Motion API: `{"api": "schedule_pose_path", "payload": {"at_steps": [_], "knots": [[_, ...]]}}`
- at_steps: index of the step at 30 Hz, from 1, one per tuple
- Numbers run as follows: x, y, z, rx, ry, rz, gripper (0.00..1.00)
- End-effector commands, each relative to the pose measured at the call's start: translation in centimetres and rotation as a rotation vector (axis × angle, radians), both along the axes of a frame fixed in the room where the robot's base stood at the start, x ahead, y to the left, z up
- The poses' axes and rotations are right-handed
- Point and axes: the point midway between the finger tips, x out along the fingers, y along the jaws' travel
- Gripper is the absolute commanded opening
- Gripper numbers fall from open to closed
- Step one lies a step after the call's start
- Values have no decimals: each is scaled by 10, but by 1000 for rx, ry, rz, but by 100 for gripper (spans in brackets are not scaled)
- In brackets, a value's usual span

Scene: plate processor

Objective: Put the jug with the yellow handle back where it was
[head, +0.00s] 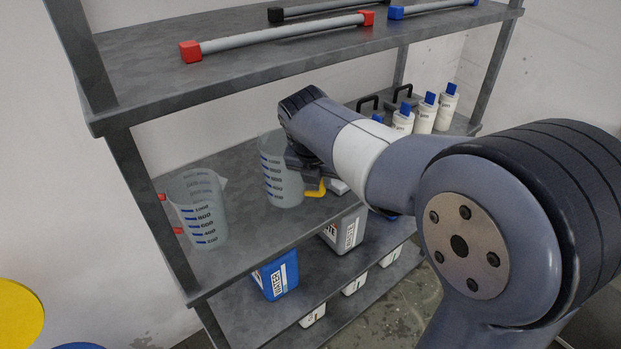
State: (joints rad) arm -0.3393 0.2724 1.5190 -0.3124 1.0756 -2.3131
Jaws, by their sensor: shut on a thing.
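The jug with the yellow handle (279,182) is a clear measuring jug with dark scale marks. It stands upright at the middle shelf (240,244), left of my arm's end. My gripper (308,176) is at the jug's right side and shut on its yellow handle, which shows partly below the fingers. My arm hides part of the jug and most of the fingers. I cannot tell whether the jug's base touches the shelf.
A jug with a red handle (199,210) stands on the left of the same shelf. White bottles with blue caps (426,114) stand at the back right. Containers, one blue (276,276), sit on the lower shelf. Rods with coloured ends (285,36) lie on the top shelf.

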Motion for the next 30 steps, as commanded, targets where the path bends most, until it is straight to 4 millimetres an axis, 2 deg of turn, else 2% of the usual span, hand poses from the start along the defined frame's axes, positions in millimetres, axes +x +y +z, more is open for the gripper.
{"api": "schedule_pose_path", "payload": {"at_steps": [3, 12, 18, 29, 30], "knots": [[15, 10, 1, -1, 0, 2, 0], [30, 21, -2, 0, 1, 0, 0], [28, 20, -33, 0, 1, 0, 0], [28, 20, -38, 1, 0, 0, 0], [28, 19, -38, 0, 1, 0, 14]]}}
